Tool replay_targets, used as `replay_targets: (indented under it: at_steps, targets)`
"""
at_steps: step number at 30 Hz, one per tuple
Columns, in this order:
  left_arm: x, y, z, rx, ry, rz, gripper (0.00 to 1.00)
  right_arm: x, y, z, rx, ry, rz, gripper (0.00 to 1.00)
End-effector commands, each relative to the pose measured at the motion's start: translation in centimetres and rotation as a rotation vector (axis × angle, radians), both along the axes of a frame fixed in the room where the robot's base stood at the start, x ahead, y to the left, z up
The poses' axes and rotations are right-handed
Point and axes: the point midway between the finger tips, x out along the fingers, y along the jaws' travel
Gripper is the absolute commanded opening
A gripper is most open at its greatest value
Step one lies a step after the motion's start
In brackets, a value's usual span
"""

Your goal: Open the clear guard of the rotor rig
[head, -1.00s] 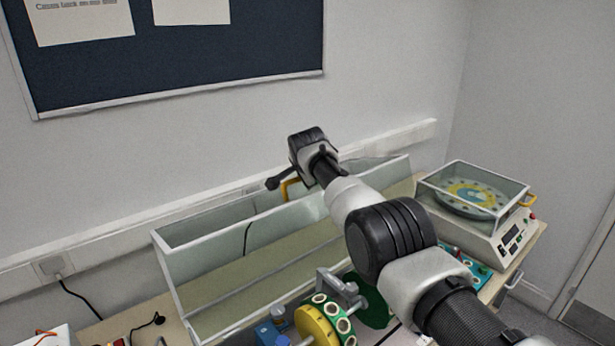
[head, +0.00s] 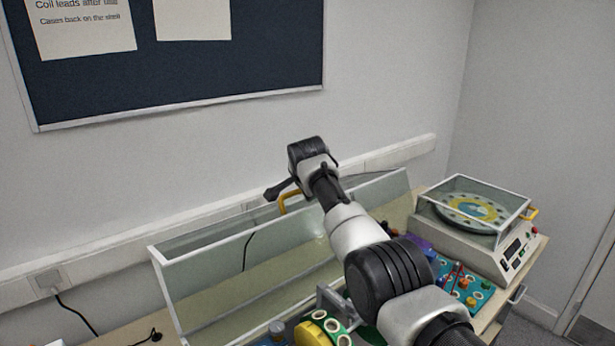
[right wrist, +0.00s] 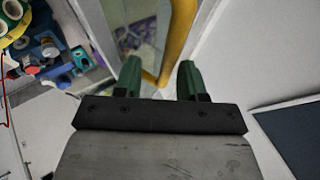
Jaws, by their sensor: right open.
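The clear guard (head: 205,300) of the rotor rig is a long glassy box, swung up and leaning back toward the wall, its open side facing me. Its yellow handle (head: 289,198) shows at the upper edge, partly behind my right arm. The rotor rig's yellow disc (head: 312,334) shows at the bottom of the head view. My right gripper (right wrist: 158,72) has its green fingers apart. The yellow handle (right wrist: 180,40) runs close by the fingertips in the right wrist view; I cannot tell whether they touch. My left gripper is not in view.
A balance machine (head: 490,250) with its own clear cover and yellow handle stands at the right. A teal board (head: 468,288) with small parts lies before it. A wall trunking (head: 390,152) runs close behind the guard. Black cables lie at the left.

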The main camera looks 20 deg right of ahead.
Motion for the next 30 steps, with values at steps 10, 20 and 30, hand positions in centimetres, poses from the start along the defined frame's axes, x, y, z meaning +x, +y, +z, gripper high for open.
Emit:
replay_targets:
  at_steps: [10,20,30]
  targets:
    - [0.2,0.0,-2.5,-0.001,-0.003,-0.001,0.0,-3.0,0.8,3.2,0.002,-0.007,0.001,0.4]
    - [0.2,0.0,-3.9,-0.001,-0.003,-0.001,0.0,-5.5,1.4,6.6,0.002,-0.002,0.0,0.4]
    - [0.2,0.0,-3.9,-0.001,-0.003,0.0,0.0,-5.6,1.5,6.9,0.001,-0.001,0.001,0.4]
